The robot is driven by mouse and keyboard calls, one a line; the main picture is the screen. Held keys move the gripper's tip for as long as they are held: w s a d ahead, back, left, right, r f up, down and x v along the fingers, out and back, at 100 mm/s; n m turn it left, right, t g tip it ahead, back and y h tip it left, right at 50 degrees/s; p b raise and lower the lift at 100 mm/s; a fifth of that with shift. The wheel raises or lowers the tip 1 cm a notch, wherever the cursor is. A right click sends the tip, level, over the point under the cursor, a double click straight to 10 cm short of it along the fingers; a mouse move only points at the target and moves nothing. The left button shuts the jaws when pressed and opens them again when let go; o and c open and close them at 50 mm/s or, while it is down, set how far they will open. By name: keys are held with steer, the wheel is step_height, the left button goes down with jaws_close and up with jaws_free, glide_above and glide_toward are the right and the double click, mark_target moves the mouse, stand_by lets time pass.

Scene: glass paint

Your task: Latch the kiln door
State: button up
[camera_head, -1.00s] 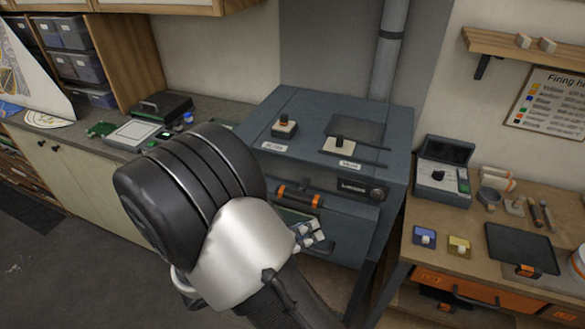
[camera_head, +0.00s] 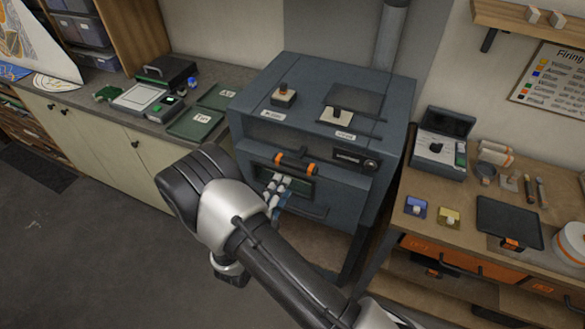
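The kiln (camera_head: 392,120) is a dark blue-grey box on legs in the middle of the view. Its front door (camera_head: 335,190) has a black handle bar (camera_head: 296,164) with orange ends and a dark window. The door looks shut or nearly so; I cannot tell whether it is latched. A dark panel (camera_head: 356,159) with a round knob sits at the upper right of the front. My gripper (camera_head: 278,191) is in front of the window, just below and left of the handle. Its fingers are partly hidden by my wrist, and contact with the door is unclear.
Two small knobbed pieces (camera_head: 284,94) (camera_head: 337,116) stand on the kiln top. The left counter (camera_head: 215,78) holds green trays (camera_head: 196,122) and a device. The right bench (camera_head: 395,215) holds a case (camera_head: 441,144), coloured tiles and a dark tray (camera_head: 509,222).

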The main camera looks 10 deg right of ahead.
mark_target(293, 168)
steer(key=x, duration=0.9)
steer(key=shift+c, duration=0.4)
jaws_close()
